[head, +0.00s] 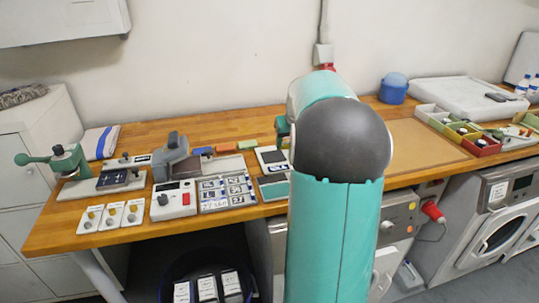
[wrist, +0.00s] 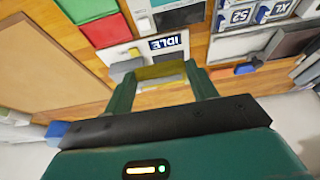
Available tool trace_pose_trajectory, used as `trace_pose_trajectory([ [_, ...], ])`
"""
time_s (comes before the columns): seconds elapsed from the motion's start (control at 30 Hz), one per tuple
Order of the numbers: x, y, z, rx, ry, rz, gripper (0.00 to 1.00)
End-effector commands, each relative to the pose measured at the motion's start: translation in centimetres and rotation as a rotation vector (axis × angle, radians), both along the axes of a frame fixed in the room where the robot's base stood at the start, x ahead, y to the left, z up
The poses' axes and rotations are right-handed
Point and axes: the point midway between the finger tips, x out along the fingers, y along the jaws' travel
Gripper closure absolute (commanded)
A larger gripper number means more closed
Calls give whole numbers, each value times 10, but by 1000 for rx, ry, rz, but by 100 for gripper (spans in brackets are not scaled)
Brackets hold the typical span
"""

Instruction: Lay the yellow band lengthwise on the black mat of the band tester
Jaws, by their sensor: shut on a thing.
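In the wrist view my gripper (wrist: 162,72) has its two green fingers shut on the yellow band (wrist: 160,70), which spans crosswise between them. Just beyond the band is a white device (wrist: 118,55) with a sign reading IDLE, seemingly the band tester; my fingers and the band cover part of it. In the head view this seems to be the white unit with a dark pad (head: 271,157) beside my arm. I cannot tell whether the band touches it. In the head view my arm hides the band and most of my gripper.
A brown board (head: 425,142) lies right of my arm. Sorting trays (head: 470,130) sit at the right.

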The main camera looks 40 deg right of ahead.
Motion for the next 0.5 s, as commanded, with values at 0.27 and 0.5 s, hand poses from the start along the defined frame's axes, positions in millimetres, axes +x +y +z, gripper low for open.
trace_pose_trajectory([
  [0.27, 21, -11, -13, 2, 0, 3, 64],
  [0.5, 64, -33, -35, 1, 0, 3, 64],
])
